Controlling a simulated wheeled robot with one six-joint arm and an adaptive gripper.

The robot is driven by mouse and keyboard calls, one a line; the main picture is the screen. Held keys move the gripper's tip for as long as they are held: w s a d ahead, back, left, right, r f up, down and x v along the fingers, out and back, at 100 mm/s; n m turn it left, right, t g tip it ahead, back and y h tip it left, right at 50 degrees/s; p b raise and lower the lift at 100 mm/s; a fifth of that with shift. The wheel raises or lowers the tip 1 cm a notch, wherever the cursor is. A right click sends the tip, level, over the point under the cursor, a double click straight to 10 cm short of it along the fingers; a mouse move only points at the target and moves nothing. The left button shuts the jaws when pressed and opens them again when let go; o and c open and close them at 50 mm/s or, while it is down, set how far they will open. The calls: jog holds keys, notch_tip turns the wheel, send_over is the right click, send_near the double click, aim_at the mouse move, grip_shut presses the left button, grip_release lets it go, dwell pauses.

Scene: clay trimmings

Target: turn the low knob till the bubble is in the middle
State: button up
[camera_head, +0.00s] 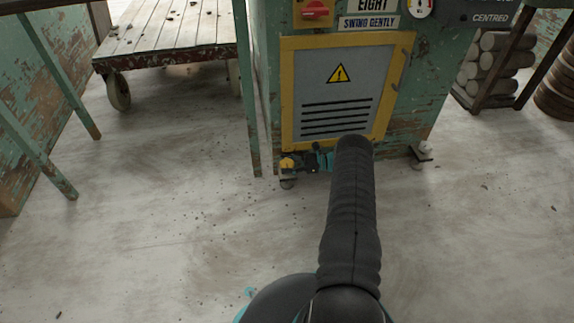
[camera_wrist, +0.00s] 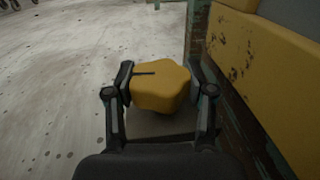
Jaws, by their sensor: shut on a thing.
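The low knob (camera_head: 287,164) is yellow and lobed, at the foot of the green machine's front left corner, just above the floor. In the wrist view the yellow knob (camera_wrist: 160,86) sits between both fingers, with a dark line on its top pointing left. My gripper (camera_head: 303,163) reaches it from the right, low by the machine's base. In the wrist view my gripper (camera_wrist: 160,90) is shut on the knob, one finger on each side. The bubble cannot be made out in either view. My dark arm covers part of the floor in front of the machine.
The machine has a yellow-framed panel (camera_head: 335,90) with a warning sign, close above my gripper. A second foot (camera_head: 421,155) stands at its right corner. A wooden cart (camera_head: 165,35) is at the back left, and stacked rolls (camera_head: 490,65) at the right. The speckled floor on the left is clear.

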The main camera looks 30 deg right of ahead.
jog(key=o, duration=1.2)
jog(key=shift+a, duration=0.15)
jog(key=shift+d, duration=0.2)
jog(key=v, duration=1.2)
